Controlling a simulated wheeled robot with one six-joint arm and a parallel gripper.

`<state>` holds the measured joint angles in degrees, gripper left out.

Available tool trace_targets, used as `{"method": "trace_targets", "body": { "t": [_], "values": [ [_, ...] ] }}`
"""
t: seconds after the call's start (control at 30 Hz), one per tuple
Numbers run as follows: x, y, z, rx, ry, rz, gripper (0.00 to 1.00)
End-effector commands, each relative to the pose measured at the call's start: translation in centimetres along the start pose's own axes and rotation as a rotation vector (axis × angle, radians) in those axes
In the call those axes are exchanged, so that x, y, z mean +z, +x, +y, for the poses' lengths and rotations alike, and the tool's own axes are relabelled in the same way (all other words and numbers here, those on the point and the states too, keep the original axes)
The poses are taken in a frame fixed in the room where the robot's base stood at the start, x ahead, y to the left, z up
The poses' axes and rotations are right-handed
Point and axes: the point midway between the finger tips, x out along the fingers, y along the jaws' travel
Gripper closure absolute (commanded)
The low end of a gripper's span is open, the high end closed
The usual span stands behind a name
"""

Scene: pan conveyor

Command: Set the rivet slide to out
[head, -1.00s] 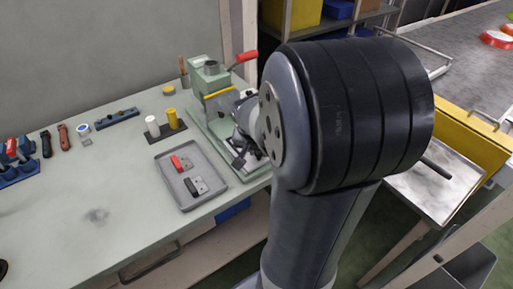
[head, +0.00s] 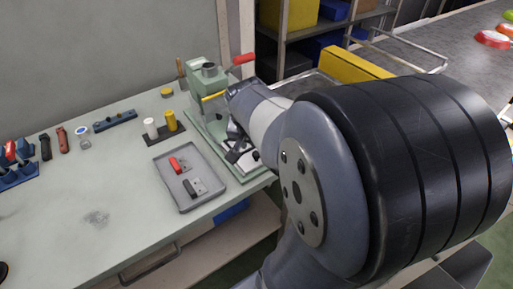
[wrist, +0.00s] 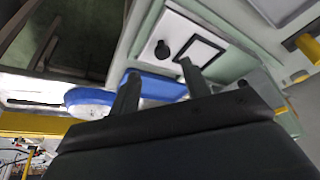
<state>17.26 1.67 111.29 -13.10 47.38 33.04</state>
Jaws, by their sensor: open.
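The green rivet press (head: 205,80) with a red-handled lever (head: 243,59) stands at the right end of the bench. A white plate (head: 250,160) lies at the front of its base. The wrist view shows a white plate (wrist: 172,30) with a round black knob (wrist: 162,49) and a black square outline. I cannot tell for certain which part is the slide or its position. My gripper (head: 238,150) is low in front of the press, partly hidden by my arm. Its two fingers (wrist: 158,85) are apart and empty, and the knob shows beyond the gap between them.
A grey tray (head: 160,172) with a red and a dark part lies left of the press. A dark stand with a white and a yellow peg (head: 171,120) is behind it. A blue bin (wrist: 150,87) is below the bench edge.

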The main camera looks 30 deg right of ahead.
Motion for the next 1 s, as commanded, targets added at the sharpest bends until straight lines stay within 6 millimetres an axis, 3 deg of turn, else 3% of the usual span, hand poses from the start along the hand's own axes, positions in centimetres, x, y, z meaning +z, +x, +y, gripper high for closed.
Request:
{"method": "trace_targets", "body": {
  "t": [0.2, 0.4, 0.77, 1.0],
  "values": [
    [-0.1, -3.6, 0.0, -0.001, 0.0, 0.003, 0.55],
    [0.0, -4.7, 0.0, 0.0, -0.001, 0.0, 0.55],
    [0.1, -4.4, 0.1, 0.001, 0.0, -0.002, 0.55],
    [0.1, -1.4, 0.1, 0.004, 0.0, -0.005, 0.55]
  ]
}}
